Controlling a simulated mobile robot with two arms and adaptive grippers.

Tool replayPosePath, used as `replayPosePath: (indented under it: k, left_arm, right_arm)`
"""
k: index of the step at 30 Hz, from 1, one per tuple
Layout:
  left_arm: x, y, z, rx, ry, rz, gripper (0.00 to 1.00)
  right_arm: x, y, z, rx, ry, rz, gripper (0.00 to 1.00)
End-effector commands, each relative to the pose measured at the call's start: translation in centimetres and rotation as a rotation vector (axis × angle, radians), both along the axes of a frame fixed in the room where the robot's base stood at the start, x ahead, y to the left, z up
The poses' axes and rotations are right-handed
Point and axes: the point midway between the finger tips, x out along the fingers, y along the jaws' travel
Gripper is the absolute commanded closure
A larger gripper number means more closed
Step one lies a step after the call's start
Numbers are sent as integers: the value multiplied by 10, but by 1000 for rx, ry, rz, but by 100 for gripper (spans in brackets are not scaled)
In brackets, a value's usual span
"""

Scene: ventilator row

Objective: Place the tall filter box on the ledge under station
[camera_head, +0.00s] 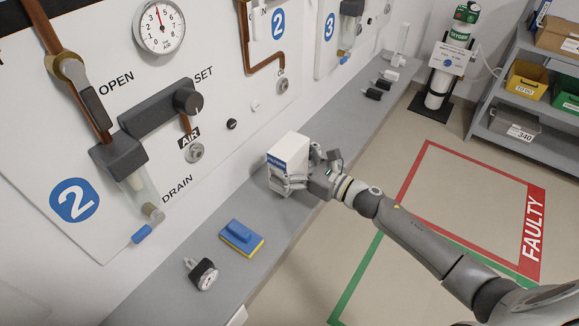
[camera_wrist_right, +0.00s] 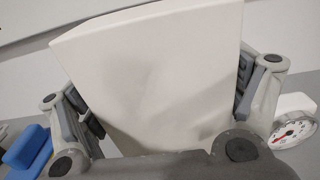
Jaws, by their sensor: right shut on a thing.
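The tall filter box (camera_head: 286,154) is white with a blue label band and stands upright at the grey ledge (camera_head: 235,278), below the wall panels. My right gripper (camera_head: 296,178) is closed around its lower part in the head view. In the right wrist view the white box (camera_wrist_right: 150,75) fills the middle, with a finger of my right gripper (camera_wrist_right: 165,105) on each side. Whether the box's base touches the ledge is hidden by the gripper and the viewing angle. My left gripper is not in view.
Small dark fittings (camera_head: 374,92) lie farther along. A green-topped oxygen cylinder (camera_head: 445,75) and a shelf with bins (camera_head: 525,85) stand at the back right.

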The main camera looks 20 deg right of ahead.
Motion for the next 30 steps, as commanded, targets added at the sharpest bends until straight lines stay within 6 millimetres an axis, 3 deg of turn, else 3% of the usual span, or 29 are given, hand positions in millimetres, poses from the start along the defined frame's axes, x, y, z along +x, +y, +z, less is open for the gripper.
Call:
replayPosePath:
  k: [5,17,18,20,30]
  left_arm:
    - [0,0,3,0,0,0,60]
    - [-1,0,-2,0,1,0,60]
    - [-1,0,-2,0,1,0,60]
    - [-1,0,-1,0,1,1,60]
    - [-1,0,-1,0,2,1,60]
  right_arm:
    - [-1,0,-19,3,3,-1,39]
    - [-1,0,-25,1,2,0,39]
    - [-1,0,-25,0,3,0,10]
    - [-1,0,-24,0,3,0,2]
    - [-1,0,-24,0,3,0,0]
